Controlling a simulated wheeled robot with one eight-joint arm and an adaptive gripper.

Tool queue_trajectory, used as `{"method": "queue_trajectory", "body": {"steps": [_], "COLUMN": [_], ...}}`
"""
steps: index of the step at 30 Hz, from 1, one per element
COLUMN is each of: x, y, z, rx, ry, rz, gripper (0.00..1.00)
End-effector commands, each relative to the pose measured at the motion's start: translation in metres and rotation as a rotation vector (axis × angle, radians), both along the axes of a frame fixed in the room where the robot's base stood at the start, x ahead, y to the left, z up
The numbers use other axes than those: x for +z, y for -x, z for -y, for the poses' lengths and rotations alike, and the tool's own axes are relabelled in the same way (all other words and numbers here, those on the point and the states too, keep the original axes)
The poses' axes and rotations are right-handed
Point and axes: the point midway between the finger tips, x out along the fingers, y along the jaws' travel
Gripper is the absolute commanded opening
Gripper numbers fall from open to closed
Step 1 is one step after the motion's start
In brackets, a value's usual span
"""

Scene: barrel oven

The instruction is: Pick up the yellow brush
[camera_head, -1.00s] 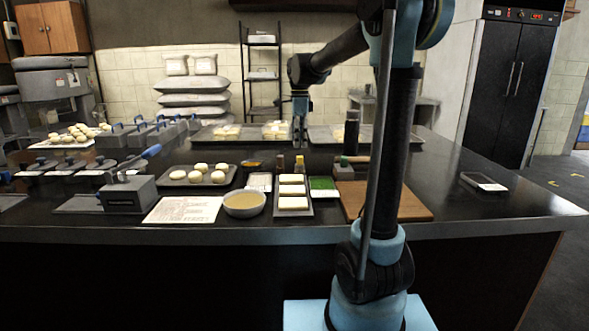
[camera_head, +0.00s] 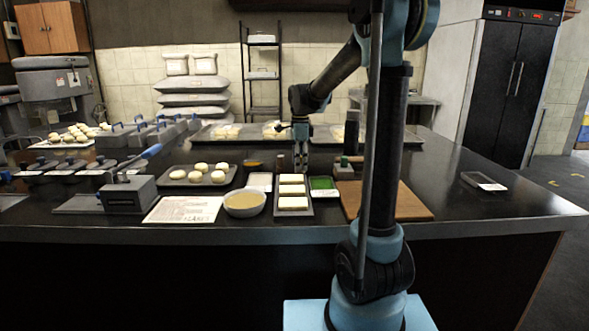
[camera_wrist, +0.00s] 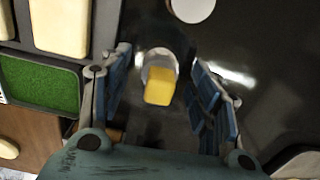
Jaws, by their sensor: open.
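In the wrist view a yellow blocky piece (camera_wrist: 159,86) with a pale round part behind it stands between my fingers; it appears to be the yellow brush, though its full shape is not clear. My gripper (camera_wrist: 160,100) is open, one blue-padded finger on each side, with gaps to the yellow piece. In the head view my gripper (camera_head: 300,165) points down just behind the tray of white blocks (camera_head: 293,213) and hides what stands there.
A green-filled tray (camera_head: 323,193) and a wooden board (camera_head: 412,209) lie right of the block tray. A bowl (camera_head: 244,212), a bun tray (camera_head: 165,184) and a small yellow-orange item (camera_head: 252,163) are left. The counter's right side is mostly clear.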

Motion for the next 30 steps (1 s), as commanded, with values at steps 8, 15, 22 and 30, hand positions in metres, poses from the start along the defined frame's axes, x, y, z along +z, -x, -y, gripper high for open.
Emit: {"method": "queue_trajectory", "body": {"steps": [8, 15, 22, 30], "x": [0.000, 0.000, 0.002, 0.036], "y": [0.000, 0.000, 0.000, 0.000], "z": [0.000, -0.001, -0.001, -0.002], "rx": [0.001, 0.001, 0.002, 0.002], "ry": [0.000, 0.000, 0.000, 0.000], "rz": [0.000, 0.000, 0.000, 0.000], "gripper": [0.31, 0.09, 0.09, 0.09]}}
